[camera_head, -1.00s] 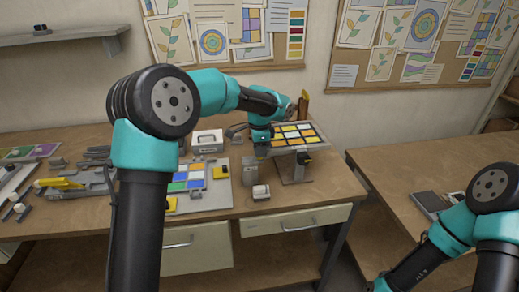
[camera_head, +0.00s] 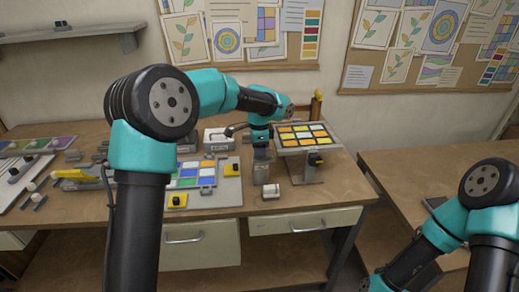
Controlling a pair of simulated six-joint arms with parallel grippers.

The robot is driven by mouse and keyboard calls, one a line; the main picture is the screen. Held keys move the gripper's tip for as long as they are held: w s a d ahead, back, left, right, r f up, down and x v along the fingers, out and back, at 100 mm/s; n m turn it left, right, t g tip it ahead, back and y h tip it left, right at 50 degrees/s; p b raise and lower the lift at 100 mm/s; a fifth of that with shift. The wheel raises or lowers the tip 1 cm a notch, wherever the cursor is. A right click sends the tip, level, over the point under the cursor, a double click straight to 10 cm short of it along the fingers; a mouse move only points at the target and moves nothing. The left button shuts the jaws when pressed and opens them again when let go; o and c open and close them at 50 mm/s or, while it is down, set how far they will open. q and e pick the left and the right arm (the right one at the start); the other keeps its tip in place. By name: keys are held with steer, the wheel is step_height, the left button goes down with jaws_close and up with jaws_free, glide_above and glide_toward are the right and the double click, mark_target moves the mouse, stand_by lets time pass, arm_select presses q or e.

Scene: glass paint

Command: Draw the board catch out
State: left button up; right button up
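A tilted board (camera_head: 304,137) with yellow, orange and white panes stands on a metal stand at the right of the workbench. My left gripper (camera_head: 262,160) points down just left of the board, apart from the black-and-yellow piece. Its fingers are too small to tell if they are open or shut. My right arm is at the lower right; its gripper is out of view.
A grey block (camera_head: 266,176) and a small white-topped piece (camera_head: 271,191) stand below my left gripper. A panel of blue, green and white panes (camera_head: 192,174) lies left of them, with yellow clamps. A white box (camera_head: 217,140) is behind. A second table (camera_head: 435,165) is at the right.

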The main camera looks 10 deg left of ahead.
arm_select(q)
steer(key=shift+o, duration=0.3)
steer(key=shift+d+r, duration=0.1)
steer(key=shift+r, duration=0.2)
step_height(320, 180, up, 17)
stand_by(0.3)
steer(key=shift+f, duration=0.2)
